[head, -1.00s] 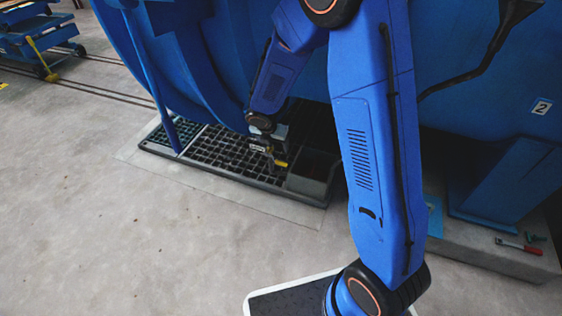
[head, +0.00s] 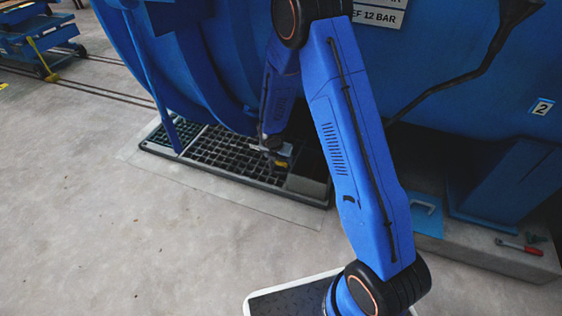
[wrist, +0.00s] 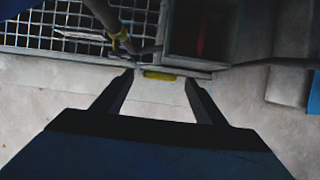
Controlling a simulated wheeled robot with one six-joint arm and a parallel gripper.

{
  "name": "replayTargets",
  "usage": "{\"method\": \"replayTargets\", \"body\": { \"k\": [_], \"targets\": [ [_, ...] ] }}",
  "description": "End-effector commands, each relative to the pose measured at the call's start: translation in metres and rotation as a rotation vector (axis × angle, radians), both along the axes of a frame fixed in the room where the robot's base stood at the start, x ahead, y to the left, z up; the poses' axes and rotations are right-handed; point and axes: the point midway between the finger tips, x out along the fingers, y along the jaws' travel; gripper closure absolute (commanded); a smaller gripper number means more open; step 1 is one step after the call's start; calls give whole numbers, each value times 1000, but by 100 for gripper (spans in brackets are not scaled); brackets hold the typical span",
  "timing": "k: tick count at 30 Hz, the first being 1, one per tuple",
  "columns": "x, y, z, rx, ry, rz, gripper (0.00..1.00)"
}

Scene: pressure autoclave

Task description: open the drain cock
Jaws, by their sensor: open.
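The drain pipe (wrist: 104,14) comes down over the floor grate at the top of the wrist view, with a yellow piece (wrist: 122,42) near its lower end. A short yellow bar (wrist: 160,75), which looks like the drain cock's handle grip, lies across the gap between my fingertips. My gripper (wrist: 158,82) is open, with one finger on each side of the bar. I cannot tell whether either finger touches it. In the head view my gripper (head: 274,148) is low over the grate, with a small yellow part (head: 281,164) just below it. My arm hides much of the pipe there.
The floor grate (head: 222,158) has a dark open pit (wrist: 196,30) at its right. The blue vessel (head: 230,60) hangs close above. A plinth (head: 470,235) carries a red-handled tool (head: 518,246) at the right. The concrete floor in front is clear.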

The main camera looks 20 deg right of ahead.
Motion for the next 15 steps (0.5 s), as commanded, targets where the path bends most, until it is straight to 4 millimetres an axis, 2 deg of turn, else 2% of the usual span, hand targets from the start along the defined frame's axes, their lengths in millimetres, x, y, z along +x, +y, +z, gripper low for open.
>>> {"method": "replayTargets", "body": {
  "k": [6, 15],
  "targets": [
    [6, -5, -18, -1, 1, 1, 34],
    [7, -6, -22, 0, 0, 0, 34]
  ]
}}
